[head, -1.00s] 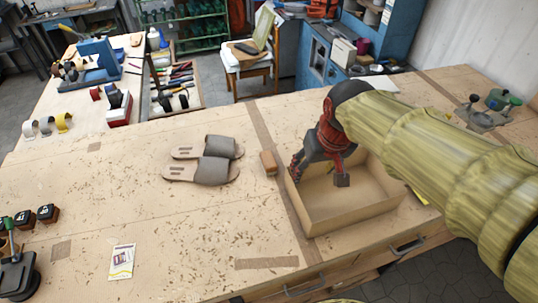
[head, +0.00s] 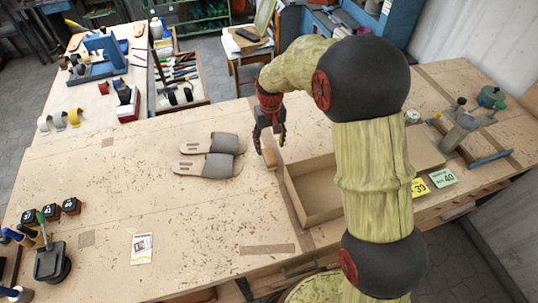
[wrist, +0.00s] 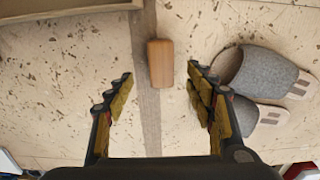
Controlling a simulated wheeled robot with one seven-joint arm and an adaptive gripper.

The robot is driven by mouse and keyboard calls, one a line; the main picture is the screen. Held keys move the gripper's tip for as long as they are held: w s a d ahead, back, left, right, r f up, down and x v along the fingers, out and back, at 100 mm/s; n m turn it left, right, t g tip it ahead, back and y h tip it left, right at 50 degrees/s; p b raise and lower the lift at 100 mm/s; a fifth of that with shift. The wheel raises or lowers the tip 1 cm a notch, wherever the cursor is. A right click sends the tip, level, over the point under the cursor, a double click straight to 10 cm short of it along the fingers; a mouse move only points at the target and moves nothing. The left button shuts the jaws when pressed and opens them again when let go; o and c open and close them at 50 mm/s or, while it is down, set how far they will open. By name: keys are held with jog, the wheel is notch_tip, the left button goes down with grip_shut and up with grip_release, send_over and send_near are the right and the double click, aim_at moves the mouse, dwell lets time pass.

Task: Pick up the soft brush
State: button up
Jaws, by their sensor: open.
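A small brown wooden block, which I take to be the soft brush (head: 270,161), lies on the workbench between the sandals and the open box. No bristles can be made out. My gripper (head: 270,147) is open and empty, pointing down above the block, and partly covers it in the head view. In the wrist view the brush (wrist: 160,62) lies lengthwise ahead, between the lines of the two spread fingers (wrist: 159,76). The fingers do not appear to touch it.
Grey sandals (head: 208,156) lie close to the left of the brush. An open cardboard box (head: 316,213) stands close to its right, partly hidden by my arm. A small printed card (head: 141,248) lies at the front left. The bench front middle is clear.

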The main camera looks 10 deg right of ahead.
aim_at(269, 155)
jog(key=f, duration=0.8)
jog(key=shift+w+a+f+b, duration=0.1)
jog(key=shift+w+a+b, duration=0.1)
jog(key=shift+b, duration=0.1)
jog(key=shift+c, duration=1.2)
jog(key=c, duration=1)
